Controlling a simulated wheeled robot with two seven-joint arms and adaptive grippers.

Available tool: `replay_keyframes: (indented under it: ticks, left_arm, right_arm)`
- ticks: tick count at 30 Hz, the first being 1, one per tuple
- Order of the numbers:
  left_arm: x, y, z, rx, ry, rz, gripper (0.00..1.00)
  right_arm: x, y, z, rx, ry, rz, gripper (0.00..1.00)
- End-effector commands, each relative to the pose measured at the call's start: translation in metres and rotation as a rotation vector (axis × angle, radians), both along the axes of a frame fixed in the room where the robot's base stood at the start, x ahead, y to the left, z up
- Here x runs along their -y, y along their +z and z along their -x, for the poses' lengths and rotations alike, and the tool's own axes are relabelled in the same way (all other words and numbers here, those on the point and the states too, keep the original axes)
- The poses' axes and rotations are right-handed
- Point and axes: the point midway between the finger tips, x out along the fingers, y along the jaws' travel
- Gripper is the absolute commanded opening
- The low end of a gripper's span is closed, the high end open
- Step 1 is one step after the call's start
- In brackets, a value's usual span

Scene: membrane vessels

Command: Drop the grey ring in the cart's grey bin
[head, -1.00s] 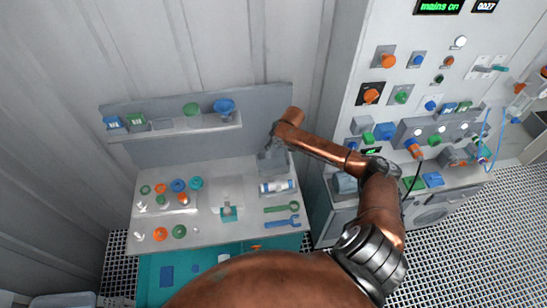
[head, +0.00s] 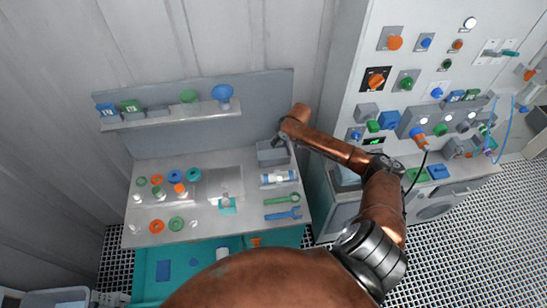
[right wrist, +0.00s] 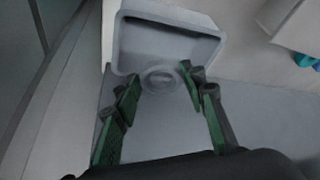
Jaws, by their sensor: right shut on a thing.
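The grey bin (head: 273,160) sits at the right end of the cart's top, against the back panel. In the right wrist view the bin (right wrist: 123,48) lies just beyond my fingertips, its open mouth facing up the picture. My right gripper (head: 281,140) is at the bin's back right edge in the head view. The ring cannot be made out in the head view. My left gripper is not in view.
Coloured rings and small fittings (head: 178,176) lie on the cart's left part. A white cylinder (head: 278,178), a green wrench (head: 282,200) and a blue wrench (head: 283,214) lie in front of the bin. A shelf (head: 170,119) holds several parts. A control panel (head: 440,60) stands right.

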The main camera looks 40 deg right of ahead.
Motion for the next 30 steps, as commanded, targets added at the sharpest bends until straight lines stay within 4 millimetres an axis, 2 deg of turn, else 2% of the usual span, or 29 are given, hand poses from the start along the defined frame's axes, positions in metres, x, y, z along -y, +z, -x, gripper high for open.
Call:
replay_keyframes:
  ticks: [5, 6, 15, 24, 30]
  left_arm:
    - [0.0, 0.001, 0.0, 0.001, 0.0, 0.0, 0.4]
    - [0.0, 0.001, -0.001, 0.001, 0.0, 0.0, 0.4]
    - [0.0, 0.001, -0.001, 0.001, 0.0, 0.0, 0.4]
    - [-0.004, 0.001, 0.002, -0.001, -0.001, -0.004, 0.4]
    - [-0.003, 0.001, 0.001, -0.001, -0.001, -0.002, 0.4]
  right_arm:
    - [0.0, 0.002, 0.0, 0.001, 0.0, 0.0, 0.26]
    - [0.0, 0.002, 0.0, 0.001, 0.0, 0.0, 0.4]
    - [0.0, 0.002, 0.0, 0.001, 0.0, 0.0, 0.59]
    - [0.0, 0.004, 0.001, 0.001, 0.0, 0.0, 0.59]
    - [0.001, 0.029, 0.011, 0.003, 0.001, 0.003, 0.59]
